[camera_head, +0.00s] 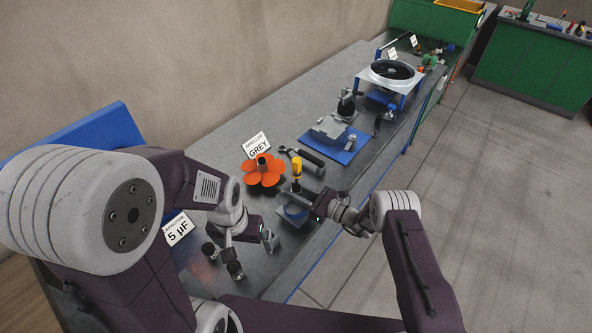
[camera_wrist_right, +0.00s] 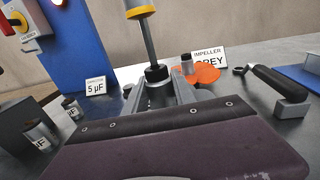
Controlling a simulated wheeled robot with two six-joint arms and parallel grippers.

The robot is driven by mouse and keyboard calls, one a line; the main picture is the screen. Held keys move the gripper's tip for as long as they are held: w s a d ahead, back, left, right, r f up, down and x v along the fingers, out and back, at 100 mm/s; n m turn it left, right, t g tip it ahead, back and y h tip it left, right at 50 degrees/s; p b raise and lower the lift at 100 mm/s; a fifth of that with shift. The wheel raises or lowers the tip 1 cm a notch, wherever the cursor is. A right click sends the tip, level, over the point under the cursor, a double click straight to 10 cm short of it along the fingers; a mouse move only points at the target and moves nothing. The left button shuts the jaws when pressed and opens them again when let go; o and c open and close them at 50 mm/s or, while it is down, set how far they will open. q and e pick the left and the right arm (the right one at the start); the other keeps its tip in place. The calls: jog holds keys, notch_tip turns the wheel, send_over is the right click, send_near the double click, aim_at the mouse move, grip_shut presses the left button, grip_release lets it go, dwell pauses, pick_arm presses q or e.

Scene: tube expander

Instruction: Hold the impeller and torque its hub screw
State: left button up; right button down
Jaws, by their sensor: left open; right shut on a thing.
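In the right wrist view the driver's grey shaft (camera_wrist_right: 148,40) rises from a black collar between the fingers. My left gripper (camera_head: 270,241) is open and empty above the bench, nearer than the impeller. The hub screw cannot be made out.
A black-handled wrench (camera_head: 305,157) lies behind the driver. Capacitors (camera_head: 234,269) stand near my left arm by a "5 µF" sign (camera_head: 178,229). The bench's right edge is close.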

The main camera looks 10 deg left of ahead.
aim_at(301, 193)
jog(key=shift+s+f, duration=0.15)
jog(key=shift+f, duration=0.05)
jog(key=c, duration=1)
grip_release()
jog(key=shift+r, duration=0.1)
jog(key=shift+o, duration=0.2)
jog(key=shift+v, duration=2.45)
jog(key=shift+r, duration=0.15)
jog(key=shift+c, duration=0.2)
